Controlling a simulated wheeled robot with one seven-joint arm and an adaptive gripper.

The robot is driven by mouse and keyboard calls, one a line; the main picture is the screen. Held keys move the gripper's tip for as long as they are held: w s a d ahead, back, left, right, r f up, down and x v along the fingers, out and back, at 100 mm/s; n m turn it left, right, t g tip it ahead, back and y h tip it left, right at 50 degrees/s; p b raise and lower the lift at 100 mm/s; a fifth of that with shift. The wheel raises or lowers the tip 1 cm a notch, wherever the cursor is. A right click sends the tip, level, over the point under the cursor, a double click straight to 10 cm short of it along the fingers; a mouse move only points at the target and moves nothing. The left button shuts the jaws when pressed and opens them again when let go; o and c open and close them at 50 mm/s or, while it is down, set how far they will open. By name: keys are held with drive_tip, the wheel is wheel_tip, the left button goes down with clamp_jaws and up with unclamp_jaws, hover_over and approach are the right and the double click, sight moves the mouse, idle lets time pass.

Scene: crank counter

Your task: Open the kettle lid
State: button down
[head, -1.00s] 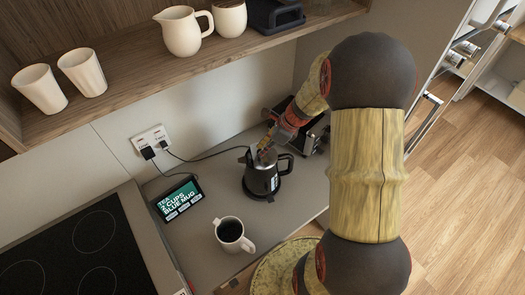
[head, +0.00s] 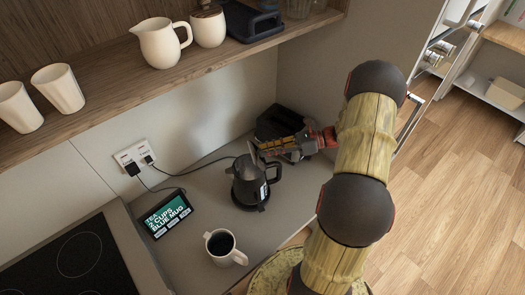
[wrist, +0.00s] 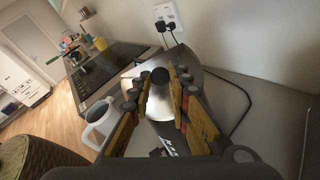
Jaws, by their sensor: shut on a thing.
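The dark kettle (head: 247,188) stands upright on its base on the grey counter, its handle to the right. A thin grey piece, which looks like the kettle lid (head: 252,153), stands tilted up at its top. My gripper (head: 264,149) reaches in from the right at the kettle's top. In the wrist view, my gripper (wrist: 160,92) has its fingers on both sides of the lid's shiny metal (wrist: 160,106) and black knob (wrist: 160,75). It is shut on the lid; the exact contact is partly hidden by the fingers.
A white mug of dark liquid (head: 221,246) stands in front of the kettle. A display (head: 167,214) reads "TEA 2 CUPS BLUE MUG". A dark appliance (head: 278,122) stands behind my gripper. The shelf (head: 120,75) with cups and a jug overhangs the counter.

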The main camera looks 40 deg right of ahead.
drive_tip(key=shift+s+d, duration=0.2)
drive_tip(key=shift+d, duration=0.15)
drive_tip(key=shift+f, duration=0.1)
drive_tip(key=shift+s+f, duration=0.1)
drive_tip(key=shift+f, duration=0.1)
idle(0.8)
drive_tip(key=c, duration=1.6)
unclamp_jaws()
drive_tip(key=shift+r, duration=0.15)
drive_tip(key=shift+c, duration=0.2)
drive_tip(key=v, duration=0.7)
drive_tip(key=shift+d, duration=0.3)
drive_tip(key=shift+r, duration=0.1)
